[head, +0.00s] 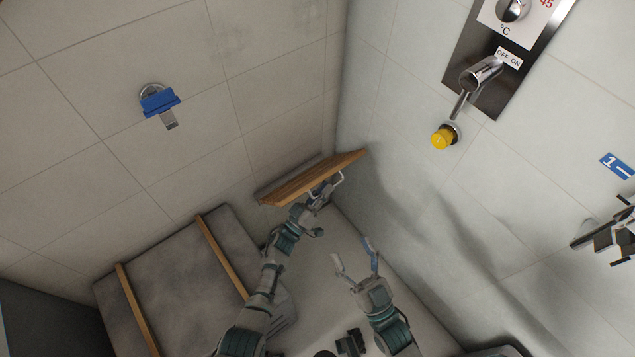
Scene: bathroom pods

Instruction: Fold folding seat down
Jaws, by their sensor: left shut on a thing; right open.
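The folding seat (318,176) is a wooden board on the left wall near the corner. It is tilted out from the wall, with its edge toward me. My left gripper (328,188) is at the seat's lower front side and is shut on it. The fingers partly hide the contact. My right gripper (356,262) is open and empty, lower and to the right of the seat, above the pale floor (350,233).
A grey bench with wooden strips (172,268) stands at the lower left. A blue wall fitting (159,101) is at the upper left. A metal fixture (605,236) sticks out at the right edge.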

